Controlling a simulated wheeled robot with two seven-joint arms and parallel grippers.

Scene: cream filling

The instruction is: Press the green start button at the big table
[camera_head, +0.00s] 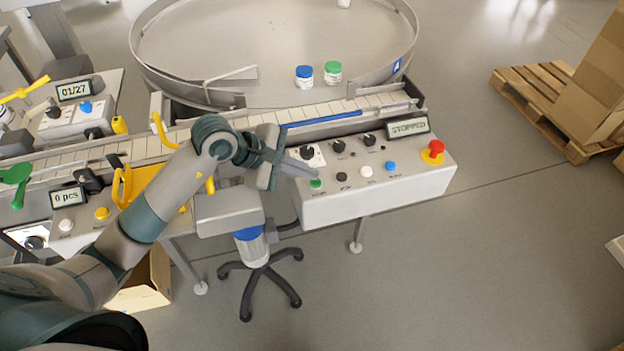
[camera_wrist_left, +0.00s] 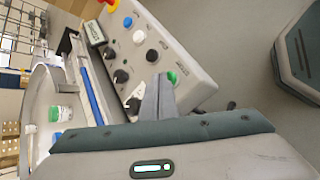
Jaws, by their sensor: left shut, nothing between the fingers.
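The green start button (camera_head: 316,184) sits at the left of the lower row on the grey control panel (camera_head: 400,183) by the big round table (camera_head: 290,30). The panel's display (camera_head: 408,126) reads STOPPED. My left gripper (camera_head: 311,172) is shut and empty, its tips just above and beside the green button. In the left wrist view the gripper fingers (camera_wrist_left: 158,95) point at the panel, and the green button (camera_wrist_left: 172,77) shows right beside their tips. I cannot tell whether they touch it. My right gripper is not in view.
A red emergency button (camera_head: 436,148), a blue button (camera_head: 390,166) and a white button (camera_head: 366,172) share the panel, with several black knobs. Two jars, blue-lidded (camera_head: 304,76) and green-lidded (camera_head: 333,72), stand on the round table. A stool (camera_head: 258,272) stands below.

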